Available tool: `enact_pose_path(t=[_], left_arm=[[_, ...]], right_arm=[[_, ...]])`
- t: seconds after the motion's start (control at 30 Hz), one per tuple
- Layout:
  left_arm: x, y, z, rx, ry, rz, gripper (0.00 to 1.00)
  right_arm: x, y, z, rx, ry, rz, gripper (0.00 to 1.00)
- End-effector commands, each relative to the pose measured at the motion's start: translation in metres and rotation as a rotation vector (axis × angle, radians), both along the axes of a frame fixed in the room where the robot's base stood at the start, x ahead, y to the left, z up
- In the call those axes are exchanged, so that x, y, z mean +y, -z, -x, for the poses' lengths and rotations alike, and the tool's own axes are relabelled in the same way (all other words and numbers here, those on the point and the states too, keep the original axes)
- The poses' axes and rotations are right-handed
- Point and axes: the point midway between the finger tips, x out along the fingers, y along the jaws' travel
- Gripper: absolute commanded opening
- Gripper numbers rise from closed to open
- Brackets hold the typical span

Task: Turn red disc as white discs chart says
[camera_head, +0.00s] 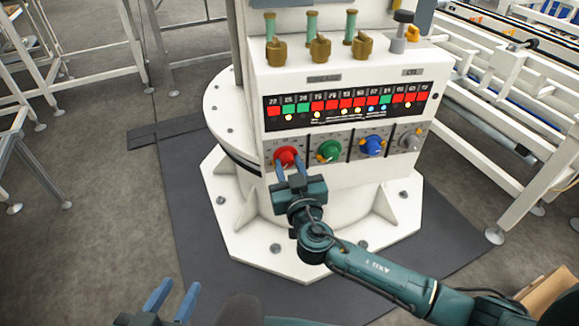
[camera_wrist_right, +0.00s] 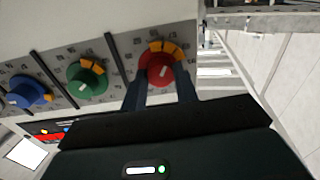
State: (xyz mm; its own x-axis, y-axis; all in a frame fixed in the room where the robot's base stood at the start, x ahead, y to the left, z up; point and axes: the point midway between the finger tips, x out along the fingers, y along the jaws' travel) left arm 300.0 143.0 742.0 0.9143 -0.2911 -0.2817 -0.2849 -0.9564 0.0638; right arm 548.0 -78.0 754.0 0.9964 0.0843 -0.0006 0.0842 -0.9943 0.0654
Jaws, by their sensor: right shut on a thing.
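The red disc (camera_head: 286,154) is a knob at the left end of a row of knobs on the white control box. My right gripper (camera_head: 290,168) is shut on it, one finger at each side. In the right wrist view the red disc (camera_wrist_right: 158,68) has a white pointer mark and orange segments at its upper rim. The fingers (camera_wrist_right: 160,90) cover parts of its lower sides. The chart (camera_head: 345,105) is a black strip with numbered red and green cells and small white, yellow and blue lights below. My left gripper (camera_head: 172,300) is open and empty at the bottom left.
A green knob (camera_head: 329,150), a blue knob (camera_head: 372,146) and a grey knob (camera_head: 411,138) continue the row, split by black bars. Brass valves (camera_head: 320,48) stand on top of the box. White conveyor frames (camera_head: 520,140) stand at the right. The dark mat (camera_head: 190,215) is clear at left.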

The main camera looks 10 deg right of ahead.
Motion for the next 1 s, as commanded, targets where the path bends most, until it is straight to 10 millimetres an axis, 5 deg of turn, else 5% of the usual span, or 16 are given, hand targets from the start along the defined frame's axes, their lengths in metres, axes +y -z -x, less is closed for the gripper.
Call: enact_pose_path(t=[0.47,1.0], left_arm=[[-0.001,0.01,0.001,0.01,0.006,-0.012,0.36],[-0.009,0.013,-0.004,0.006,0.032,-0.03,0.36]], right_arm=[[0.0,0.002,0.0,-0.001,0.001,0.06,0.07],[0.0,-0.001,0.0,-0.022,0.001,0.503,0.07]])
